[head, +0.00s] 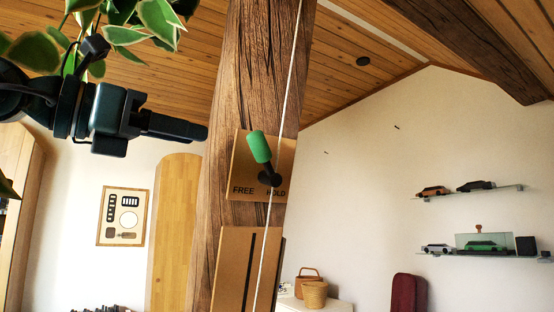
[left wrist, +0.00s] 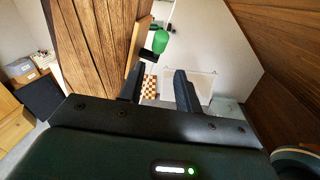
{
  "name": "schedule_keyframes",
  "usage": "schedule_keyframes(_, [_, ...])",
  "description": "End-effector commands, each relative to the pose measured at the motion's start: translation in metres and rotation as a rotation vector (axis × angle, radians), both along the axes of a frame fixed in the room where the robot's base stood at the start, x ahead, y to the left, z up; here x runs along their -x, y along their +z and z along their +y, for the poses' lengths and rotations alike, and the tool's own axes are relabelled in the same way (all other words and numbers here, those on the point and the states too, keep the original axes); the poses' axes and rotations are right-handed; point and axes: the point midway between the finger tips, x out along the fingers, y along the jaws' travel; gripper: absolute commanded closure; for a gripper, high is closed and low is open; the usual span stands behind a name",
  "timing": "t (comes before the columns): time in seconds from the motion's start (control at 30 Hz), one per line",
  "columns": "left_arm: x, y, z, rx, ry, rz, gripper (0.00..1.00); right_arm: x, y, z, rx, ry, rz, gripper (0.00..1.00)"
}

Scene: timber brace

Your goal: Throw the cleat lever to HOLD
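The cleat lever has a green handle (head: 259,147) on a dark pivot, mounted on a tan plate (head: 240,168) on the timber post. The plate reads FREE at left and HOLD at right. The handle points up and leans left, toward the FREE side. My left gripper (head: 203,132) is left of the handle, apart from it, pointing right. In the left wrist view its two fingers (left wrist: 160,78) are spread with nothing between them, and the green handle (left wrist: 161,41) shows beyond the tips. My right gripper is not in view.
The timber post (head: 245,60) runs up to the plank ceiling. A pale rope (head: 290,75) passes down in front of the plate, close right of the handle. A slotted box (head: 234,265) sits below the plate. Plant leaves (head: 125,25) hang above my left arm.

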Motion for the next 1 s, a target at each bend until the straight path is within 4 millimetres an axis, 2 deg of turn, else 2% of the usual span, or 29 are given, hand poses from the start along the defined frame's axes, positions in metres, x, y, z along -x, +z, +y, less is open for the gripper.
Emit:
schedule_keyframes(0.17, [-0.008,0.004,-0.009,-0.005,0.011,-0.007,0.66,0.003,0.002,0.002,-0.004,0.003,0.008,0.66])
schedule_keyframes(0.5, [-0.057,0.005,-0.06,-0.005,0.007,-0.006,0.66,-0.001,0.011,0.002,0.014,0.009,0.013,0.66])
schedule_keyframes(0.7, [-0.079,0.004,-0.082,-0.004,0.008,-0.006,0.66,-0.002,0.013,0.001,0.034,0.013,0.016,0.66])
schedule_keyframes(1.0, [-0.089,0.002,-0.092,-0.002,0.007,-0.007,0.66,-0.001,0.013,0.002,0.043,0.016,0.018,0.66])
